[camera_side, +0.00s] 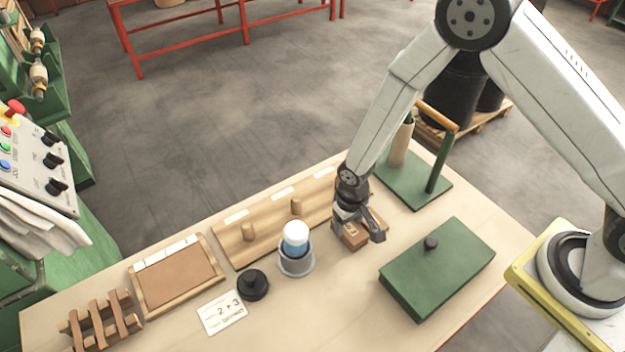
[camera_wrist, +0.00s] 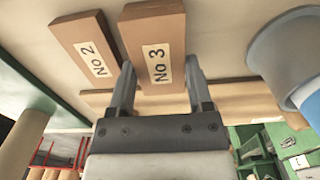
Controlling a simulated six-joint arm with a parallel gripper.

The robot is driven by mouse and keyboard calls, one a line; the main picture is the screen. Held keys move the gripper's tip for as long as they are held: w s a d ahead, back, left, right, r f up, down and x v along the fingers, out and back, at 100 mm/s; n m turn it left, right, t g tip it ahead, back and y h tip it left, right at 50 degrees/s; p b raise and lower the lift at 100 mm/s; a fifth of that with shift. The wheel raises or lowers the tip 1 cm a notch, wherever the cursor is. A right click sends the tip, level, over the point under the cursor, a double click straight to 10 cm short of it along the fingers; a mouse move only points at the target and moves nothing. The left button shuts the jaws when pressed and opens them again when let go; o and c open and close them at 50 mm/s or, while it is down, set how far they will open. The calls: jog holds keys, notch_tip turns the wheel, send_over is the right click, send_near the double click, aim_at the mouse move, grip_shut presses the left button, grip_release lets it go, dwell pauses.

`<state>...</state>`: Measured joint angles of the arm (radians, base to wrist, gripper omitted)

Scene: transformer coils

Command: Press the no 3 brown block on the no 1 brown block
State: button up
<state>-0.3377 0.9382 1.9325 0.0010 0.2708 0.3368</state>
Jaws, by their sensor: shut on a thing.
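The No 3 brown block (camera_wrist: 150,25) is between the fingers of my gripper (camera_wrist: 160,65) in the wrist view, its white label facing the camera. My gripper (camera_side: 362,222) is shut on this block, which also shows below it in the side view (camera_side: 350,240). The No 2 brown block (camera_wrist: 82,35) lies just left of the No 3 block in the wrist view, apart from it. I cannot make out a block marked No 1 in either view. Whether the held block touches the table is unclear.
A wooden board with pegs (camera_side: 233,244) runs behind my gripper. A grey cup with a blue and white thing (camera_side: 296,262) stands to the left. A green box (camera_side: 440,270) is at right, and a green stand (camera_side: 410,190) behind. A framed tray (camera_side: 150,300) is far left.

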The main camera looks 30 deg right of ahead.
jog(key=o, duration=1.3)
jog(key=shift+r, duration=0.1)
jog(key=shift+r, duration=1.65)
grip_shut()
jog(key=shift+s, duration=0.3)
jog(key=shift+f, duration=1.2)
dwell(3.1)
